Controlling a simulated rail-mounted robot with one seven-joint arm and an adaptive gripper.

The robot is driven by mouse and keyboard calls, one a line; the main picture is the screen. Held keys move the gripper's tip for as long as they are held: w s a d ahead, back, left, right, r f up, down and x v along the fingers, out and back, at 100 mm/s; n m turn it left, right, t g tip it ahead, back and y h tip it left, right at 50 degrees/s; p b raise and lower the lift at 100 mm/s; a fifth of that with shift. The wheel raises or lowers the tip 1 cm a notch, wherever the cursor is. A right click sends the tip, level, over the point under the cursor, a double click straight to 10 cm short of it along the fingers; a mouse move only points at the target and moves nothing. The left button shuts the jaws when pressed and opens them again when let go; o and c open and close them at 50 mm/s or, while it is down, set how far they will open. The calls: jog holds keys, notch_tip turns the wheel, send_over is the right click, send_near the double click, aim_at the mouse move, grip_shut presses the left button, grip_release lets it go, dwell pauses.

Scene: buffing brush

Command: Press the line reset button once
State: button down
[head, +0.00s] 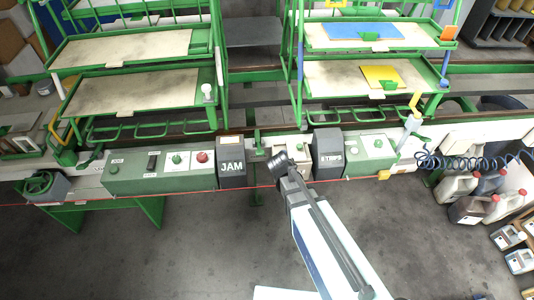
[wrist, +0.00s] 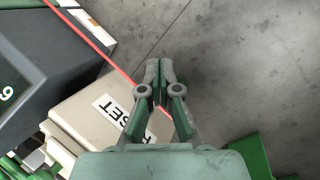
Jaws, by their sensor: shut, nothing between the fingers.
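A cream box labelled RESET (wrist: 112,112) shows in the wrist view at lower left, partly covered by my gripper. In the head view the cream box (head: 293,148) sits on the line rail between the two dark grey boxes, mostly behind my arm. I cannot make out its button clearly in either view. My gripper (wrist: 160,82) is shut and empty, its fingertips over grey floor just to the right of the box in the wrist picture. In the head view my gripper (head: 277,161) is at the front of the box; whether it touches is unclear.
The dark JAM box (head: 232,163) stands left of the cream box and another dark box (head: 327,153) right of it. A green panel (head: 160,172) with green and red buttons is further left. Racks (head: 140,90) rise behind.

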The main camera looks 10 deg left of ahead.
jog(key=w+a+r+n+t+p, duration=0.1)
jog(key=w+a+r, duration=0.3)
jog(key=r, duration=0.2)
jog(key=w+a+r+n+t, duration=0.2)
jog(key=w+a+r, duration=0.1)
jog(key=r, duration=0.2)
notch_tip(320, 180, up, 8)
jog(key=n+t+h, duration=0.2)
jog(key=n, duration=0.3)
send_over(287, 149)
jog(key=s+a, duration=0.2)
jog(key=shift+d+f, duration=0.1)
jog(key=shift+d, duration=0.1)
jog(key=shift+f, duration=0.1)
jog(key=shift+f+b, duration=2.7)
jog(key=shift+f, duration=1.65)
jog(key=shift+f, duration=0.45)
